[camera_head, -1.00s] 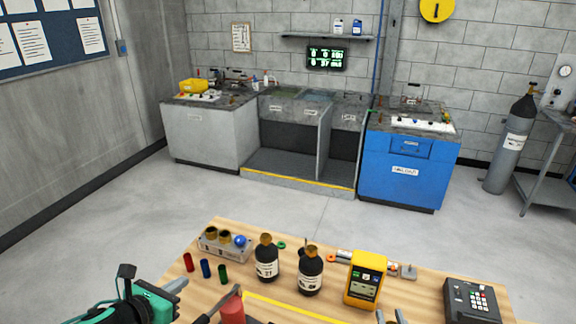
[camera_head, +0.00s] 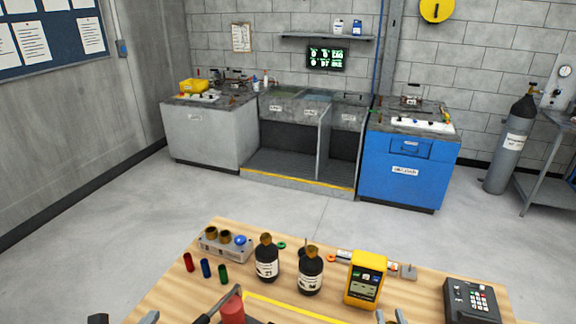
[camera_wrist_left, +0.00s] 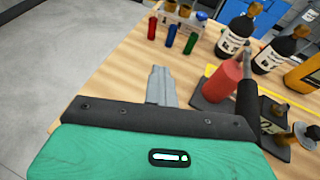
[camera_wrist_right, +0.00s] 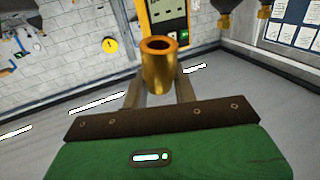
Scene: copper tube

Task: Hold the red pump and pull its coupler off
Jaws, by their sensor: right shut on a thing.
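The red pump (camera_head: 232,308) stands at the table's front, partly cut off by the lower edge of the head view. The left wrist view shows its red cylinder (camera_wrist_left: 224,84) with a dark handle beside it. My left gripper (camera_wrist_left: 160,82) has its grey fingers together, empty, to the left of the pump. My right gripper (camera_wrist_right: 158,92) is shut on a hollow brass-coloured cylinder (camera_wrist_right: 158,66), held upright in its wrist view. I cannot tell whether this is the coupler.
Two dark bottles (camera_head: 267,260) and a yellow meter (camera_head: 366,280) stand behind the pump area. Red, blue and green small tubes (camera_head: 206,268) stand at left before a rack (camera_head: 226,245). A keypad device (camera_head: 470,300) is at right.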

